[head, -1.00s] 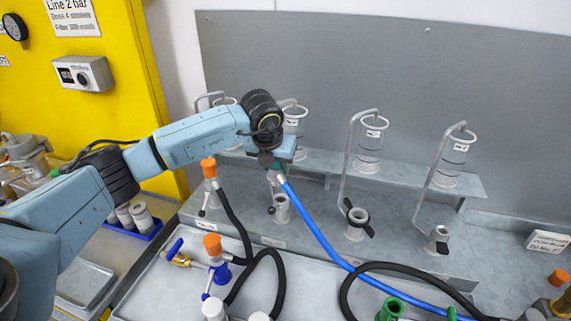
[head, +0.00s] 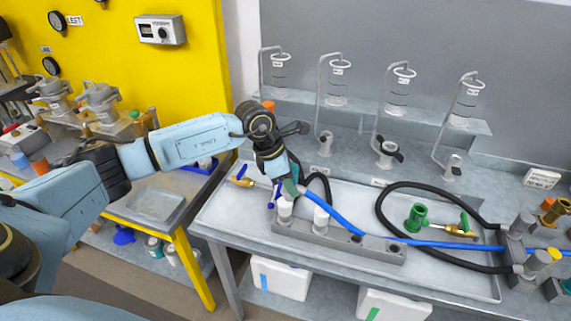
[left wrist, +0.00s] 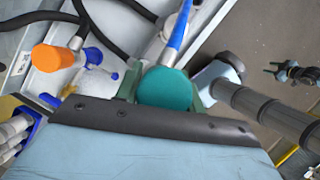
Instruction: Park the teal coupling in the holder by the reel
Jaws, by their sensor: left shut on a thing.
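My left gripper (head: 288,190) is shut on the teal coupling (left wrist: 166,88), which fills the space between the fingers in the left wrist view. In the head view the coupling is mostly hidden by the gripper. A blue hose (head: 345,226) runs from it to the right. The gripper is at the left end of a grey block (head: 380,264), close above a white cylinder (head: 284,208); I cannot tell whether they touch. A second white cylinder (head: 321,219) stands beside it, and a round hole shows farther right in the block. I cannot make out a reel.
A black hose (head: 381,205) loops over the tray at right, around a green fitting (head: 417,214). A brass valve (head: 242,180) lies at the tray's left. Stations with bent pipes and clear cups (head: 398,98) stand along the back. The tray's middle is fairly clear.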

